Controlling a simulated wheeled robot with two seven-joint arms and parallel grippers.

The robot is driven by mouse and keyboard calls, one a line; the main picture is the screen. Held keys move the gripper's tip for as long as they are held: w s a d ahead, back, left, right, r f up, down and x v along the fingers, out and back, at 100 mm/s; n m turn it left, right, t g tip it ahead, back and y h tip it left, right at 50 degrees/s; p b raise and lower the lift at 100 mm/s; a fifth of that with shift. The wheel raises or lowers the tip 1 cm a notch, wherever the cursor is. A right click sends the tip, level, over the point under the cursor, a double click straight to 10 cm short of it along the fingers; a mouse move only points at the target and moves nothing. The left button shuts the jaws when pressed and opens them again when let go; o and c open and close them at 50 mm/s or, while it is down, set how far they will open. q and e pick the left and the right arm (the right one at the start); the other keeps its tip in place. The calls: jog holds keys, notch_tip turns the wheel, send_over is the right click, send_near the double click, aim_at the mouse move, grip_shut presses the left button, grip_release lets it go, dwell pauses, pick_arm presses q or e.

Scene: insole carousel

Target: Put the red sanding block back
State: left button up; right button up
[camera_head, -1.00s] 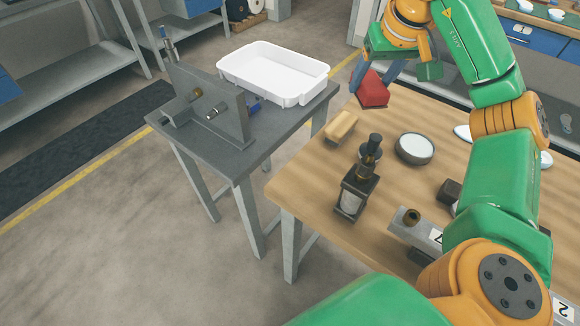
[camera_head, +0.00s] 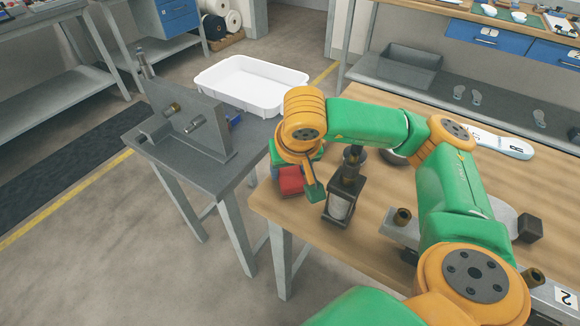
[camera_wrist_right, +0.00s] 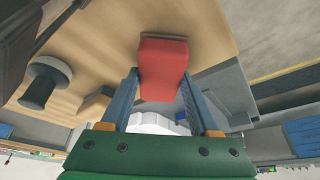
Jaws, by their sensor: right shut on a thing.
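The red sanding block (camera_head: 290,180) is held in my right gripper (camera_head: 287,184), low over the left end of the wooden table (camera_head: 275,212). In the right wrist view the block (camera_wrist_right: 162,66) sits between the two blue fingers of the gripper (camera_wrist_right: 160,82), which are shut on it, with its far end sticking out past them. I cannot tell whether the block touches the tabletop. My left gripper is not in view.
A dark holder with a bottle (camera_head: 343,200) stands just right of the block. My right arm hides part of the tabletop.

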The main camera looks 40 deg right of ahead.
jog(key=shift+f, duration=0.1)
jog(key=o, duration=0.7)
jog(key=shift+f, duration=0.1)
jog(key=o, duration=0.5)
jog(key=shift+r, duration=0.2)
jog(key=p+v, duration=0.2)
jog(key=v, duration=1)
jog(key=shift+p, duration=0.3)
